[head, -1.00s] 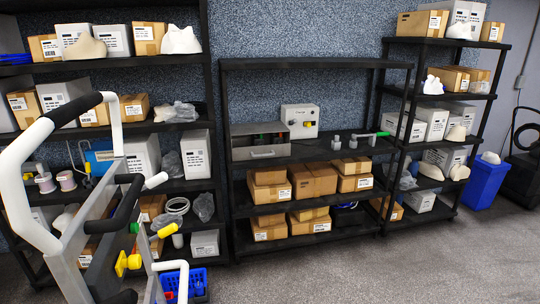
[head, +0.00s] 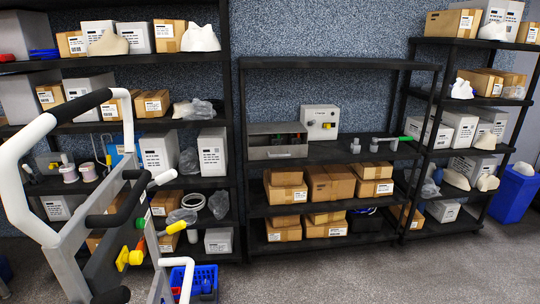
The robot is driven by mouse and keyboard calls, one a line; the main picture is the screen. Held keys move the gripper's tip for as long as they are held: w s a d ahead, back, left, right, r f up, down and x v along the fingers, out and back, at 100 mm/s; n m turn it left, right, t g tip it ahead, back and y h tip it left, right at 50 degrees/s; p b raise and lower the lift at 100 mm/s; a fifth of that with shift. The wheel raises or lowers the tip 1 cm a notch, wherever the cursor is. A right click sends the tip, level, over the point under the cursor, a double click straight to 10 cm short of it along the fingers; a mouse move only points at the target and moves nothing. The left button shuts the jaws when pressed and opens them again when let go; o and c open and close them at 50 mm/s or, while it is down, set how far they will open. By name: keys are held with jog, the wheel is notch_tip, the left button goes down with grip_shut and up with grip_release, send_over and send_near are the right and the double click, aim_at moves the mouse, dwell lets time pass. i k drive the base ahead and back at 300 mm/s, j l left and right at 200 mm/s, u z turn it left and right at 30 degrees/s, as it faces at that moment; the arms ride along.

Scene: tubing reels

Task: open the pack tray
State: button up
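I take this to be the pack tray, though no label can be read. My gripper is not in view, and nothing touches the box.
A pale box with a yellow knob (head: 319,122) stands beside the tray. Grey fittings and a green-ended bar (head: 381,144) lie to the right. Cartons (head: 330,183) fill the lower shelves. A blue crate (head: 205,282) and blue bin (head: 512,195) are on the floor. Floor before the middle rack is clear.

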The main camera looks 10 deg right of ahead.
aim_at(276, 147)
jog(key=i+l+u, duration=0.35)
jog(key=l, duration=0.25)
jog(key=i+l+u, duration=0.1)
jog(key=l+u, duration=0.3)
jog(key=l, duration=0.2)
jog(key=i+l+u, duration=0.15)
jog(key=l+u, duration=0.2)
jog(key=l, duration=0.3)
jog(key=l+u, duration=0.35)
jog(key=l, duration=0.35)
jog(key=i+l+u, duration=0.35)
jog(key=l, duration=0.2)
jog(key=l+u, duration=0.35)
jog(key=l, duration=0.2)
jog(key=i+l+u, duration=0.15)
jog(key=l+u, duration=0.2)
jog(key=l, duration=0.35)
jog(key=l+u, duration=0.35)
jog(key=l, duration=0.25)
jog(key=i+l+u, duration=0.1)
jog(key=l+u, duration=0.15)
jog(key=l, duration=0.2)
jog(key=l+u, duration=0.2)
jog(key=l, duration=0.25)
jog(key=i, duration=0.05)
